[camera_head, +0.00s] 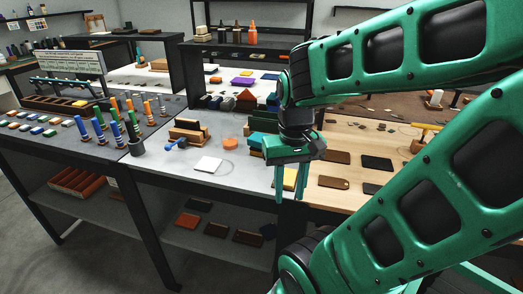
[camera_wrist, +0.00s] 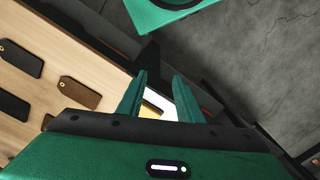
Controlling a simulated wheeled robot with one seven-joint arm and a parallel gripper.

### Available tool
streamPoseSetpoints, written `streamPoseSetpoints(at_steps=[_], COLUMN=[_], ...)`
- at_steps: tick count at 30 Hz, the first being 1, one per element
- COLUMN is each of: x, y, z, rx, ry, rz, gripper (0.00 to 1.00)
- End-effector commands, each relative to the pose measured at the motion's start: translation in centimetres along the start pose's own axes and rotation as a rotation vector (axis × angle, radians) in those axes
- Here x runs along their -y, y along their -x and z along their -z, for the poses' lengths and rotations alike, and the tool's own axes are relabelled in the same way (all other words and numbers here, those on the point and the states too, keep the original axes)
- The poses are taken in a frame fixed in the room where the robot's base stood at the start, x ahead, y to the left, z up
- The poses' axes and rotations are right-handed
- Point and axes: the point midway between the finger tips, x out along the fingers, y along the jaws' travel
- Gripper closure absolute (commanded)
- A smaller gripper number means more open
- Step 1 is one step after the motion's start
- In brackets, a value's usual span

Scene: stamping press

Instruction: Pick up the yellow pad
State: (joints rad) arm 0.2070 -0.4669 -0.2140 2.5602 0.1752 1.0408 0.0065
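A yellow pad (camera_head: 290,178) lies near the front edge of the work surface, where the grey top meets the wooden top. In the head view my gripper (camera_head: 290,199) points down in front of it, and its fingers partly cover the pad. My gripper also shows in the wrist view (camera_wrist: 159,76), with its fingers apart and nothing held between them. A small strip of yellow (camera_wrist: 149,108) with white beside it shows between the finger bases in the wrist view; most of the pad is hidden there. I cannot tell the exact height of the fingertips over the pad.
A white pad (camera_head: 208,164) and an orange round piece (camera_head: 229,143) lie to the left. Teal blocks (camera_head: 262,124) stand just behind the gripper. Brown tags (camera_head: 333,182) and a black tag (camera_head: 377,163) lie on the wooden top to the right. A lower shelf (camera_head: 215,245) holds several flat pieces.

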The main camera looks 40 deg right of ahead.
Motion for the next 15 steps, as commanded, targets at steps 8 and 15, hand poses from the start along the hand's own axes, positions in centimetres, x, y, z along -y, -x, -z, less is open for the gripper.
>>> streamPoseSetpoints(at_steps=[8,15], x=[0.1,0.8], y=[1.4,3.6], z=[1.2,7.7], rx=[-0.024,-0.031], ry=[-0.192,-0.692], rz=[0.04,0.139], gripper=[0.31,0.31])
